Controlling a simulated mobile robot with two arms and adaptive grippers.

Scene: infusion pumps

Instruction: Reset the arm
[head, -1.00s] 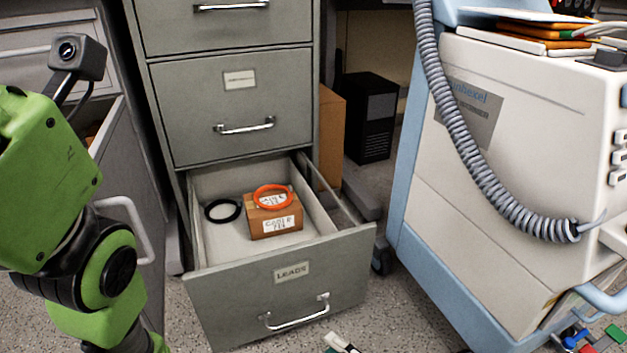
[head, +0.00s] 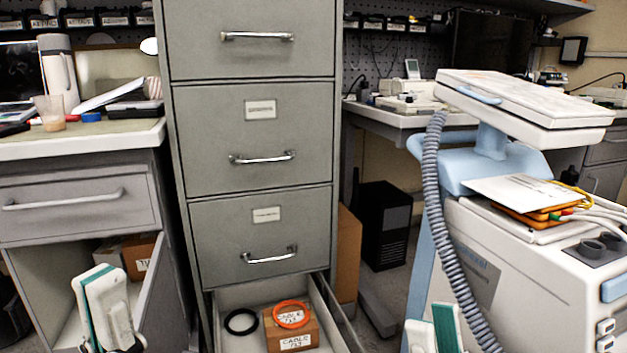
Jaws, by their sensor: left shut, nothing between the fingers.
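My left gripper (head: 98,283), with white and teal fingers, is at the lower left, in front of the open cabinet below the bench. Its fingers are together with nothing between them. My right gripper (head: 433,332) shows only in part at the bottom edge, in front of the white and blue machine; its opening is unclear. The open bottom drawer (head: 236,297) of the grey filing cabinet (head: 255,140) holds a cardboard box (head: 292,336) labelled as cable. An orange ring (head: 291,314) lies on the box, and a black ring (head: 241,321) lies beside it.
The white and blue machine (head: 540,270) stands at the right with a grey coiled cord (head: 434,200). A cluttered bench (head: 90,141) is at the left. A black computer tower (head: 385,225) stands on the floor behind. Some floor shows between cabinet and machine.

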